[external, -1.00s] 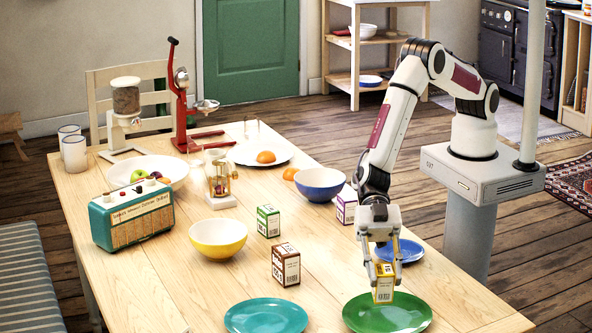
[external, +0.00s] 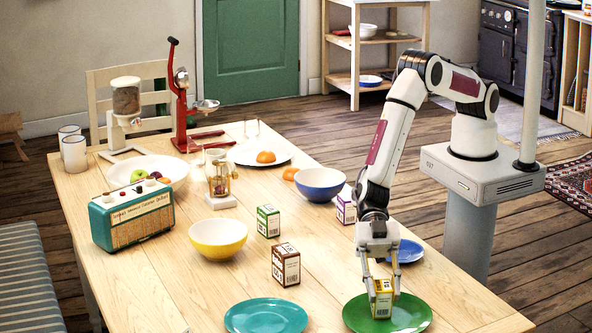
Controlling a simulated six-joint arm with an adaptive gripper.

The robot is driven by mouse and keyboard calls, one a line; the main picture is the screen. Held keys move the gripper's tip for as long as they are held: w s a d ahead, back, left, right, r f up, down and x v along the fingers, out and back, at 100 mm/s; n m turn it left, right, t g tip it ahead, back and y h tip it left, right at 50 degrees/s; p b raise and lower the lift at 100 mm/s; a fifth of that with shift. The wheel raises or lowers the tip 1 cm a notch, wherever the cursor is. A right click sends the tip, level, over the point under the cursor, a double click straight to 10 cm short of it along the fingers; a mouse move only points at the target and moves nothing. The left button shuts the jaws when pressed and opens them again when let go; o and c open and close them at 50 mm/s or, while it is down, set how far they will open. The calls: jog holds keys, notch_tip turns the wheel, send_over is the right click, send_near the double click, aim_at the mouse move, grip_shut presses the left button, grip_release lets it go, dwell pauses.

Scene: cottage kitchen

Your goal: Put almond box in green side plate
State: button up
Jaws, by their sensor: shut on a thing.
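The green side plate (external: 412,318) lies at the front right of the table. My gripper (external: 382,292) is directly above it, pointing down, with its fingers shut on a small yellow and white box (external: 382,303), taken to be the almond box. The box is upright and low over the middle of the plate. I cannot tell whether its bottom touches the plate. The label is too small to read.
A teal plate (external: 266,316) lies left of the green plate, and a blue plate (external: 408,251) lies behind it. Brown (external: 286,264), green (external: 268,221) and purple (external: 346,206) boxes stand nearby. A yellow bowl (external: 218,238) and a blue bowl (external: 320,184) are farther off.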

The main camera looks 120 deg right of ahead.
jog(key=o, duration=1.2)
jog(key=shift+r, duration=0.15)
jog(key=shift+v, duration=5.95)
jog(key=shift+d, duration=0.1)
